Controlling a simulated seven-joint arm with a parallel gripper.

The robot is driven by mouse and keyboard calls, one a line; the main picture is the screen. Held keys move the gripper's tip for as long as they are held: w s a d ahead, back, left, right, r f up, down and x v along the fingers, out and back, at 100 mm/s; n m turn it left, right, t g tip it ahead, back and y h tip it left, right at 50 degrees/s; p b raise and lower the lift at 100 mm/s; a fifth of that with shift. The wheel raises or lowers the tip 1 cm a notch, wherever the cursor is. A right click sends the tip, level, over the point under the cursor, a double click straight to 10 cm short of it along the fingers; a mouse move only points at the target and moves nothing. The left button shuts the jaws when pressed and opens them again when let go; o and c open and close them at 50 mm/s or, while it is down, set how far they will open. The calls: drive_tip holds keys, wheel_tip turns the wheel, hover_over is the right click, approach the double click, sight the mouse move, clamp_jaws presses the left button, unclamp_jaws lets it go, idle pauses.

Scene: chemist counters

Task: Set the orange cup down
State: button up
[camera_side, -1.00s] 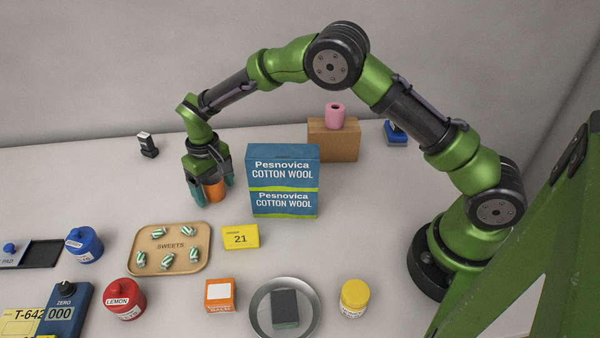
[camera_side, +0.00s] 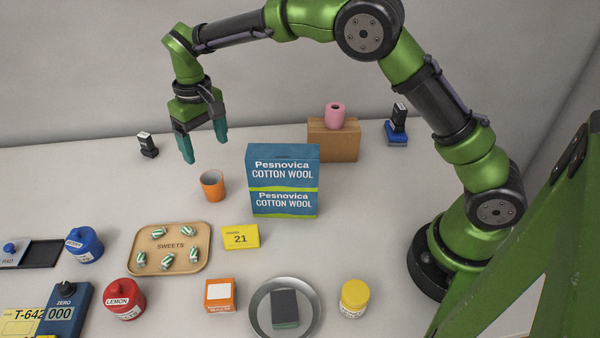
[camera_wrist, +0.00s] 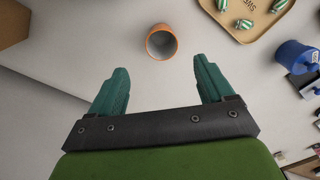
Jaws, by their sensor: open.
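The orange cup (camera_side: 212,186) stands upright on the counter, left of the cotton wool box and behind the sweets tray. It looks empty from above in the wrist view (camera_wrist: 161,42). My gripper (camera_side: 205,151) is open and empty, raised above the counter, higher than the cup and behind it. In the wrist view its two teal fingers (camera_wrist: 160,82) are spread, and the cup lies beyond their tips, not touching them.
In front are a sweets tray (camera_side: 203,231) and a yellow "21" box (camera_side: 240,237). Counter around the cup is clear.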

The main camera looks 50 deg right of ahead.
drive_tip(key=s+d+r+m+t+y, duration=0.1)
drive_tip(key=s+d+r+t, duration=0.1)
drive_tip(key=s+d+r, duration=0.3)
drive_tip(key=s+d+r+m+t+y, duration=0.1)
drive_tip(key=s+d+r, duration=0.2)
drive_tip(key=s+r, duration=0.35)
drive_tip(key=s+d+m+t, duration=0.2)
drive_tip(key=s+d+t, duration=0.2)
drive_tip(key=s, duration=1.1)
drive_tip(key=shift+s+f, duration=0.25)
